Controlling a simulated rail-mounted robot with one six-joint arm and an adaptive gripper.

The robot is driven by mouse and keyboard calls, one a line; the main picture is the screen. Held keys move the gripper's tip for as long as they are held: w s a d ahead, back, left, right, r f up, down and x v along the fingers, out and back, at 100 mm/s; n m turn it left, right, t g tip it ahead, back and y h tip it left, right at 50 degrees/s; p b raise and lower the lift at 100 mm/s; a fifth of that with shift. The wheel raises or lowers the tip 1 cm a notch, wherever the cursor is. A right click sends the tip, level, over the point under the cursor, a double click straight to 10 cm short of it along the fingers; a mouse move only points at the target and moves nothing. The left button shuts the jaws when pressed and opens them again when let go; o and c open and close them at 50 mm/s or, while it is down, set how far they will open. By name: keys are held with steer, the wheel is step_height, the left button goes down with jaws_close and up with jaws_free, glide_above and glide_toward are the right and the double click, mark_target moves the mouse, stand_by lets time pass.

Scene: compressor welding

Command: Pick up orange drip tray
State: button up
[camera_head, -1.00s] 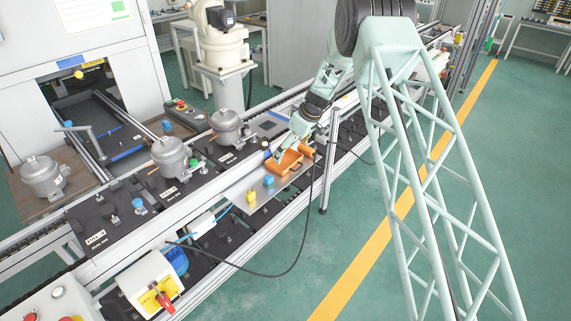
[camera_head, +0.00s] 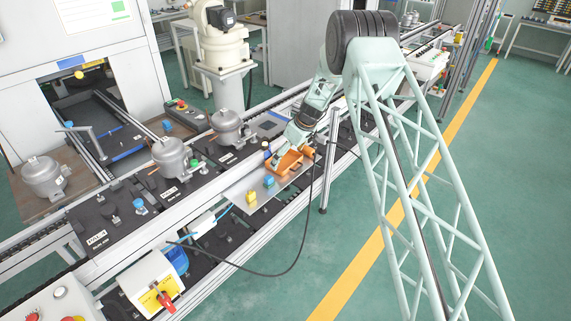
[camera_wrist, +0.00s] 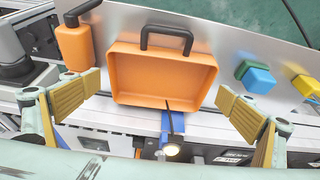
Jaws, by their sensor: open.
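The orange drip tray (camera_wrist: 160,78) is an open shallow box with a dark handle on its far side, in the upper middle of the wrist view. It lies on a metal shelf plate and also shows in the head view (camera_head: 284,164), partly hidden by my arm. My gripper (camera_wrist: 158,105) is open and empty, with one ribbed yellow finger to the left of the tray and one to the right. The fingers look apart from the tray. In the head view my gripper (camera_head: 279,156) is at the tray.
An orange bottle-shaped item (camera_wrist: 75,45) with a dark handle stands close left of the tray. A blue-green block (camera_wrist: 255,76) and a yellow block (camera_wrist: 305,86) sit to its right on the plate (camera_wrist: 225,45). Compressors (camera_head: 172,158) stand along the conveyor behind.

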mark_target(287, 164)
stand_by(0.3)
steer(key=c, duration=0.7)
steer(key=shift+r, duration=0.15)
steer(key=shift+c, duration=0.2)
step_height(287, 164, up, 18)
steer(key=b, duration=0.1)
stand_by(0.4)
stand_by(0.5)
